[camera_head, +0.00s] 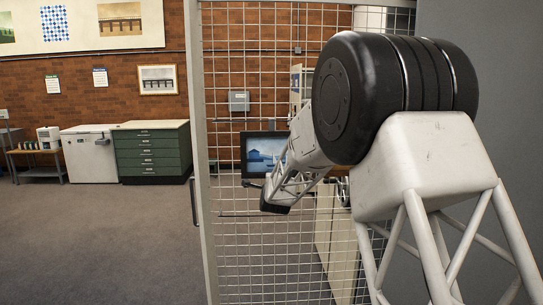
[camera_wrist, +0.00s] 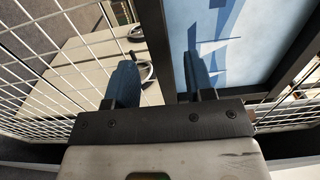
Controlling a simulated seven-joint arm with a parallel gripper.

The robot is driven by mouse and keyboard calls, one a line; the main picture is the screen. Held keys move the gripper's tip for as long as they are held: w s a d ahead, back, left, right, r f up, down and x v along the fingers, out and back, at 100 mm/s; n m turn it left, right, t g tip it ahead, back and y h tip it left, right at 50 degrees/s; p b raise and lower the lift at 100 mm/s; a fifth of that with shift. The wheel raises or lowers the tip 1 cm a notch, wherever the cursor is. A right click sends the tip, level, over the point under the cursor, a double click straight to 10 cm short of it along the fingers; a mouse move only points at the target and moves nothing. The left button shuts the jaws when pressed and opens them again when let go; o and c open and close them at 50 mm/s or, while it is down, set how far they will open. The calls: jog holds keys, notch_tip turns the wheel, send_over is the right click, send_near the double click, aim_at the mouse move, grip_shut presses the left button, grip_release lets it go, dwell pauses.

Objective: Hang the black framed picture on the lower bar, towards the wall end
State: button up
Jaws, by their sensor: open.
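The black framed picture (camera_head: 262,152) is upright in front of the wire mesh in the head view, showing a blue scene. My arm covers part of its right side. In the wrist view its blue face (camera_wrist: 245,35) and black frame fill the upper right. My gripper (camera_wrist: 160,68) is open, with one side of the black frame running between its two fingers. The right finger overlaps the blue face, and the left finger is outside the frame. Whether either finger touches the frame, I cannot tell. A thin dark horizontal bar (camera_head: 235,215) crosses the mesh below the picture.
The wire mesh screen (camera_head: 225,90) has a pale upright post at its left edge. Cream cabinets (camera_head: 335,240) stand behind the mesh, to the right. A grey box (camera_head: 239,101) is on the brick wall. A green drawer cabinet (camera_head: 152,150) stands far left. The carpet (camera_head: 100,240) there is clear.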

aim_at(271, 167)
jog(key=shift+w, duration=1.05)
jog(key=shift+c, duration=0.3)
grip_shut()
jog(key=shift+r, duration=1.05)
jog(key=shift+r, duration=0.35)
jog(key=shift+r, duration=0.25)
jog(key=shift+s, duration=0.15)
